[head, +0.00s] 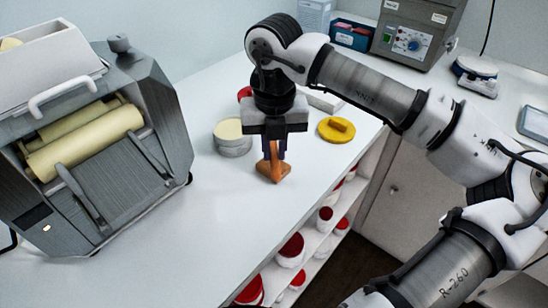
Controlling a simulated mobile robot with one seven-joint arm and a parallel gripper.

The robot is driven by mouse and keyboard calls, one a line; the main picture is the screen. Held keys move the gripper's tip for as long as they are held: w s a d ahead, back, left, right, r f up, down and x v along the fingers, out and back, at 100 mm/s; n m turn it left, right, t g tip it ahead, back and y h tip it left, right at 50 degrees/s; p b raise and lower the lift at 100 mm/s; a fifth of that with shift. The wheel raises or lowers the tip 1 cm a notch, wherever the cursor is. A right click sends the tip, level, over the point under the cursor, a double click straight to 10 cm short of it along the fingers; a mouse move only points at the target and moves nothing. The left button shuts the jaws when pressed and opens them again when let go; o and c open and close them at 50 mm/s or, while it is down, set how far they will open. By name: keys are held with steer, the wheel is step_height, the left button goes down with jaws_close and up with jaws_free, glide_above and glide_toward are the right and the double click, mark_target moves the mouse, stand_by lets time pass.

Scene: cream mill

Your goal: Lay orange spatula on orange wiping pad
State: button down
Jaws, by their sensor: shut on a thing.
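My gripper (273,153) points down over the white bench, near its front edge. It is shut on an orange thing, which I take to be the orange spatula (273,170). The spatula stands roughly upright, with its wider part below the fingers, at or just above the bench top. I cannot tell whether it touches the bench. The fingers hide its upper part. I cannot make out an orange wiping pad apart from this orange shape.
A yellow disc with a raised grip (337,130) lies to the right. Stacked round tins (232,138) stand left, near a roller mill (95,145). A grey instrument (412,35) stands behind. Red-lidded jars (291,248) fill shelves below the bench edge. The bench's front left is clear.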

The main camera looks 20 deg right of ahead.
mark_target(274, 155)
steer(key=shift+f, duration=1.95)
steer(key=shift+f, duration=0.15)
steer(key=c, duration=1.4)
jaws_free()
steer(key=shift+o, duration=0.2)
step_height(274, 155, up, 12)
steer(key=b, duration=0.1)
steer(key=shift+r+b, duration=0.2)
steer(key=shift+b, duration=0.15)
steer(key=shift+s, duration=0.1)
